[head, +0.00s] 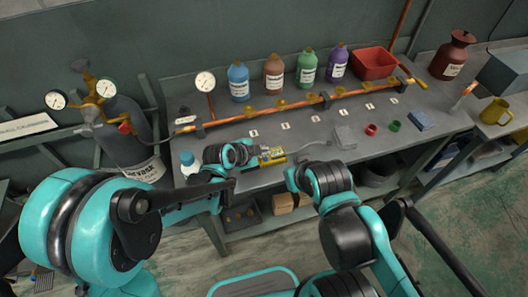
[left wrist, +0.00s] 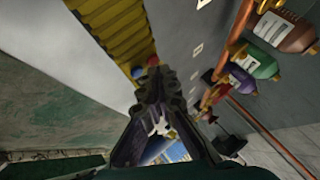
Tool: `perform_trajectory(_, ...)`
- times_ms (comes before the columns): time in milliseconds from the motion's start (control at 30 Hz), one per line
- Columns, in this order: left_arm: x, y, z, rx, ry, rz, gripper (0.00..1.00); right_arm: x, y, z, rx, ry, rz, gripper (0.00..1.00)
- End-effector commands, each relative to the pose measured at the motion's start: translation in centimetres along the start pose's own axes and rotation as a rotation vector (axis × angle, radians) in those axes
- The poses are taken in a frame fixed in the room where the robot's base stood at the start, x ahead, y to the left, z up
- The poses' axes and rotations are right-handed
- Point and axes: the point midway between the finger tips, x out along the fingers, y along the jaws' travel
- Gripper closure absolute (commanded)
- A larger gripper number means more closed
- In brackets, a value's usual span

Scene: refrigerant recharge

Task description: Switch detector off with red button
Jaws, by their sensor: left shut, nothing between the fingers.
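The detector (head: 272,157) is a yellow device lying on the grey bench near its front edge. In the left wrist view the yellow detector body (left wrist: 112,28) fills the upper left, with a red button (left wrist: 153,60) and a blue button (left wrist: 137,72) at its near end. My left gripper (left wrist: 151,78) is shut and empty, its tips very close to the two buttons; I cannot tell whether they touch. In the head view my left gripper (head: 252,160) is at the detector's left end, partly hidden by its wrist. My right gripper (head: 293,179) is near the bench front, right of the detector; its fingers are unclear.
A copper pipe (head: 262,115) with valves runs along the bench, with several coloured bottles (head: 274,75) behind it. A grey box (head: 345,137), red cup (head: 371,129) and green cup (head: 394,126) stand to the right.

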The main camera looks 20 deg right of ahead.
Motion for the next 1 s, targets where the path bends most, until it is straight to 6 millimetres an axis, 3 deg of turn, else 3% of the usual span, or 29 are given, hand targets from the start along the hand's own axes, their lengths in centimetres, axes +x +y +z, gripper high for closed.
perform_trajectory(233, -0.5, -0.3, -0.4, 0.000, 0.000, 0.000, 1.00, -0.5, 0.0, -0.3, 0.000, 0.000, 0.000, 1.00)
perform_trajectory(733, -4.1, -2.9, -3.0, 0.000, 0.000, 0.000, 1.00, -3.5, 0.0, -2.5, 0.000, 0.000, 0.000, 1.00)
perform_trajectory(1000, -4.2, -3.0, -3.0, 0.000, 0.000, 0.000, 1.00, -3.5, 0.0, -2.5, 0.000, 0.000, 0.000, 1.00)
